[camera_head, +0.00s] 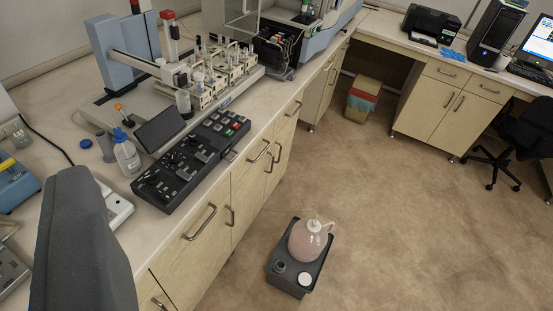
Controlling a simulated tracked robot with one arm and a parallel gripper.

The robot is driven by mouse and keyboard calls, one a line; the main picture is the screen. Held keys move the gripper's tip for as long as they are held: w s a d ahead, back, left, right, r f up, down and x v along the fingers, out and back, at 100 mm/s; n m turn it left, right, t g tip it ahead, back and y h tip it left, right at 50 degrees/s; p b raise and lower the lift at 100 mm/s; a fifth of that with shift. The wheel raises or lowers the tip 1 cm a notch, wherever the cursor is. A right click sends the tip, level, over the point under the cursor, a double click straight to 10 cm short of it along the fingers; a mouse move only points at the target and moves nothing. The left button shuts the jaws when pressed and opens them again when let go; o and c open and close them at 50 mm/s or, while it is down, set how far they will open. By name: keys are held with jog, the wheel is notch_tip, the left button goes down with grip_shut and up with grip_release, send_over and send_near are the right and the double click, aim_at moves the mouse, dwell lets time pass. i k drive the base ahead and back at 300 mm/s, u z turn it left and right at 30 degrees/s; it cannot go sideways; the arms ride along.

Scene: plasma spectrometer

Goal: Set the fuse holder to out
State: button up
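A black control panel (193,162) lies along the front of the left bench. It carries knobs, sliders and several coloured buttons at its far right end. I cannot make out a fuse holder among these small parts, nor whether it is in or out. A dark grey rounded part of my own arm fills the lower left of the picture. It stands in front of the near end of the bench. My gripper's fingers do not show.
A dark screen (159,130) and a wash bottle (126,153) stand behind the panel. Sample racks (222,75) and a blue-grey autosampler (113,56) are farther back. A tub with a pink-filled jug (307,240) sits on the floor.

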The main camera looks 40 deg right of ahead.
aim_at(222, 154)
jog(key=z, duration=0.3)
jog(key=i, duration=1)
jog(key=u, duration=0.1)
